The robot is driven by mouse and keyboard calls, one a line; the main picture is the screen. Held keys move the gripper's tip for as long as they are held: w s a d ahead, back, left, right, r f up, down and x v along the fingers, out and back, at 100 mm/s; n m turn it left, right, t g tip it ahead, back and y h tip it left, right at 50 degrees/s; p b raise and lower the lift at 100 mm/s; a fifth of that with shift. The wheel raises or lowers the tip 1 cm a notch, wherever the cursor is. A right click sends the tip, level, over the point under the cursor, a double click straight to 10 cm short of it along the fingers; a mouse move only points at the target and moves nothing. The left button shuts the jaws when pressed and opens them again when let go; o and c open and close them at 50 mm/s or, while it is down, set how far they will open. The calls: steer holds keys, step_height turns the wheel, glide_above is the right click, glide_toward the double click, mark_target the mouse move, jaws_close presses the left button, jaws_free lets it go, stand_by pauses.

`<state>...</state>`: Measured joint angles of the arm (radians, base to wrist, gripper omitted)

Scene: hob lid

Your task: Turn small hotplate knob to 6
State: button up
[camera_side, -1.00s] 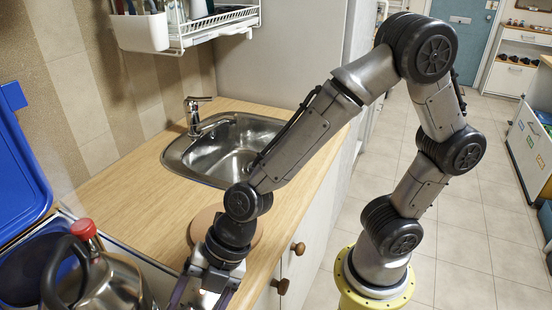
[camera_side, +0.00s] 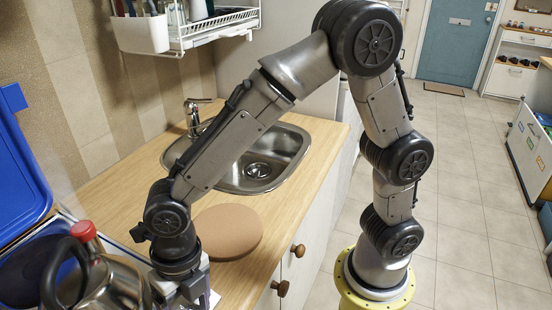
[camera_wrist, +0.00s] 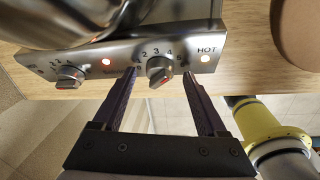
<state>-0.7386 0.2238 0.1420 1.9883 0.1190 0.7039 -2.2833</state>
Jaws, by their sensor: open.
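The hob's steel control panel (camera_wrist: 128,58) shows in the wrist view with two knobs. The right knob (camera_wrist: 159,68) has a red pointer mark and numbers around it. The left knob (camera_wrist: 69,78) also has a red mark. I cannot tell which knob is for the small hotplate. My gripper (camera_wrist: 160,74) is open, its two dark fingers on either side of the right knob, with gaps showing between them and the knob. In the side view my gripper is at the bottom edge, and its fingers and the knobs are out of sight.
A metal kettle (camera_side: 125,290) with a red-topped lid stands on the hob, close above the panel. The blue lid (camera_side: 22,165) is raised at the left. A round board (camera_side: 228,232) lies by the sink (camera_side: 262,160). Lamps glow on the panel, one under HOT (camera_wrist: 205,58).

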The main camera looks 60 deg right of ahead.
steer(key=shift+a+n+h, duration=0.2)
steer(key=shift+n+h, duration=0.4)
steer(key=shift+n, duration=0.5)
step_height(320, 180, up, 14)
steer(key=d+r+m+t, duration=0.1)
steer(key=d+r+m, duration=0.2)
steer(key=d, duration=0.4)
steer(key=d+r+m+t, duration=0.1)
steer(key=d+r+m, duration=0.2)
steer(key=d, duration=0.5)
steer(key=s+d+m+t, duration=0.2)
steer(key=s+d+m, duration=0.3)
steer(key=d+m, duration=0.3)
steer(key=shift+d+f+m, duration=0.3)
steer(key=shift+m, duration=1)
